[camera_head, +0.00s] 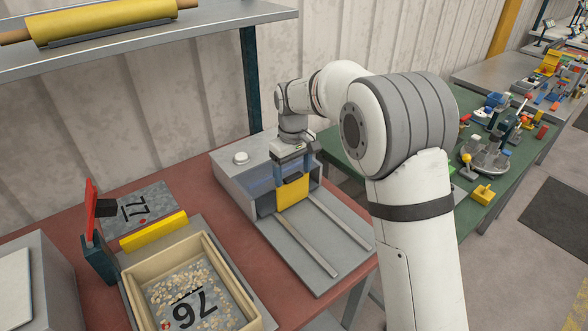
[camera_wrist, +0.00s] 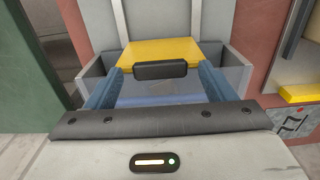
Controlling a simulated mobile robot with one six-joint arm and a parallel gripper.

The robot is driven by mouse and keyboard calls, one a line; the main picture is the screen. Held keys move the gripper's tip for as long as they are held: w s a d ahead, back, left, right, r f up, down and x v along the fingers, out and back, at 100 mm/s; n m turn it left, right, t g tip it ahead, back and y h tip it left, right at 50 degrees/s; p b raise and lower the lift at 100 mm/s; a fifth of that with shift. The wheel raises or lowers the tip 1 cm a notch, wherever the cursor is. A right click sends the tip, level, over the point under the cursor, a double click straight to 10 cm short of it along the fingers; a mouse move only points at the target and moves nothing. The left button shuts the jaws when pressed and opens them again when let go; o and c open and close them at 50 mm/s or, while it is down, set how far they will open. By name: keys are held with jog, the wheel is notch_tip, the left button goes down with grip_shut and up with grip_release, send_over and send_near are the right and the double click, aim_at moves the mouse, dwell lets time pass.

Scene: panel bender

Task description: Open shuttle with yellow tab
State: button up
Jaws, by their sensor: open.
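The shuttle's yellow tab (camera_head: 293,193) stands upright at the front opening of a grey machine box (camera_head: 238,185). Two pale rails (camera_head: 305,243) run out from the box over a flat grey bed. In the wrist view the yellow tab (camera_wrist: 172,52) has a black handle (camera_wrist: 160,70) on it. My gripper (camera_head: 293,176) reaches down over the tab from above. Its blue fingers are open, one on each side of the black handle, with gaps between them and it; in the wrist view the gripper (camera_wrist: 161,74) shows the same. The shuttle's body behind the tab is mostly hidden.
A wooden-rimmed tray (camera_head: 248,318) of small pieces marked 76 sits left of the machine. Near it are a yellow bar (camera_head: 153,231) and a red lever (camera_head: 92,207). A shelf (camera_head: 150,40) overhangs at upper left. The rails and bed are clear.

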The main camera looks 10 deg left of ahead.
jog(key=c, duration=1.4)
jog(key=shift+s, duration=0.1)
